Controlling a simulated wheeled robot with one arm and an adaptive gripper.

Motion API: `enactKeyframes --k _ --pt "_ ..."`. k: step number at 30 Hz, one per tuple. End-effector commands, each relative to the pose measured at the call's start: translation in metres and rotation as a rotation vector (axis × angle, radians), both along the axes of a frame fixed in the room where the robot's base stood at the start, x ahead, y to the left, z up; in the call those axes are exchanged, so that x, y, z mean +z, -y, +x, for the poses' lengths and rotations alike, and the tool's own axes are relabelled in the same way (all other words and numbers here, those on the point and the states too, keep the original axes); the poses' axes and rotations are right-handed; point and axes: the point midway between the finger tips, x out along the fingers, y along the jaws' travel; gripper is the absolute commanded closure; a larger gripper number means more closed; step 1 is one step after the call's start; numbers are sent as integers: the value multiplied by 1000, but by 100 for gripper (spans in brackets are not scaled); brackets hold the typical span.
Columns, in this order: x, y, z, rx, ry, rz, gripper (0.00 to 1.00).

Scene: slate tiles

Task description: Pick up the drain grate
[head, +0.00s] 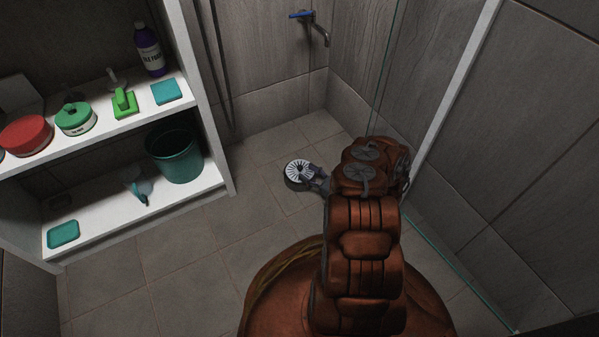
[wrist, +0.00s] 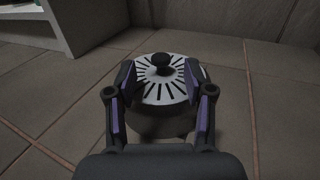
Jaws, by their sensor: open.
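The drain grate is a round, pale disc with dark radial slots and a dark knob at its centre. In the head view the drain grate (head: 298,170) is just beyond the end of my arm, over the tiled floor. In the wrist view the drain grate (wrist: 165,92) is straight ahead, with its knob (wrist: 161,63) standing up. My gripper (wrist: 160,75) is open, with one finger on each side of the near half of the grate. I cannot tell whether the fingers touch it. In the head view my gripper (head: 315,180) is partly hidden by my arm.
A white shelf unit (head: 215,170) stands at left, holding a green bucket (head: 174,157), tubs, a purple bottle (head: 149,50) and sponges. A glass panel edge (head: 450,255) runs close on the right. A blue-handled tap (head: 301,15) is on the back wall. The floor at lower left is clear.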

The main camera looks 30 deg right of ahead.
Motion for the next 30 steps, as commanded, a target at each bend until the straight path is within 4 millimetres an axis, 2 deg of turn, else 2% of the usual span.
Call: enactKeyframes --k 11,19,30 --pt "-2 -12 40 4 0 -1 47" --pt "0 -13 44 1 -2 -2 47" --pt "0 -13 43 2 -1 0 86"
